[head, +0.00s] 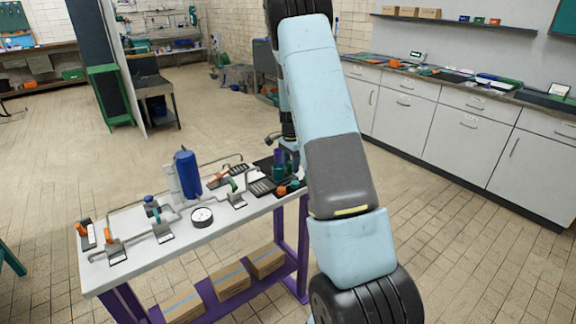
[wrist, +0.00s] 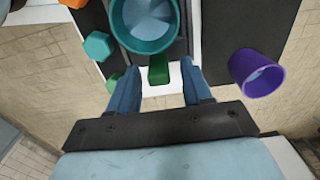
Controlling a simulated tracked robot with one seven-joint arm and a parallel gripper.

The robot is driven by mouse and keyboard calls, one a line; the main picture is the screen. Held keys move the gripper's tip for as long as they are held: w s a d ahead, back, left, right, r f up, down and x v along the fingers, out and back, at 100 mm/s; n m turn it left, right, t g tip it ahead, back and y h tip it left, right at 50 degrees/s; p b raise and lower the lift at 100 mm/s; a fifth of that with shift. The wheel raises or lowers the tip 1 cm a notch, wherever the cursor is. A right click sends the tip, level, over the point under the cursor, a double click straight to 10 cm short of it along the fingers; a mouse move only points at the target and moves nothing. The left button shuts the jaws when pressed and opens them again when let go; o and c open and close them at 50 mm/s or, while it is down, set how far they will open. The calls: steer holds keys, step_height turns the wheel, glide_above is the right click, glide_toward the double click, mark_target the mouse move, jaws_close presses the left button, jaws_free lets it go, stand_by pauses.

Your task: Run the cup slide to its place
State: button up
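A teal cup (wrist: 122,22) stands at the top of the wrist view, over a dark strip; it also shows in the head view (head: 279,173). A green tab (wrist: 158,72) sticks out below it, over a white surface. I cannot tell whether the tab and cup are joined. My gripper (wrist: 160,84) is open, its two blue fingers apart with the green tab between and just beyond their tips. I see no clear contact. A purple cup (wrist: 256,74) is right of the right finger. In the head view my arm partly hides this end of the bench.
A teal hexagonal piece (wrist: 97,46) and an orange piece (wrist: 73,3) lie to the left of the cup. The white bench (head: 130,262) carries pipes, a gauge (head: 202,217) and a blue cylinder (head: 187,174). Open tiled floor surrounds the bench.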

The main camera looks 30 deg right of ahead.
steer(key=shift+a, duration=0.1)
step_height(320, 180, up, 14)
steer(key=shift+f, duration=0.2)
stand_by(0.4)
stand_by(0.4)
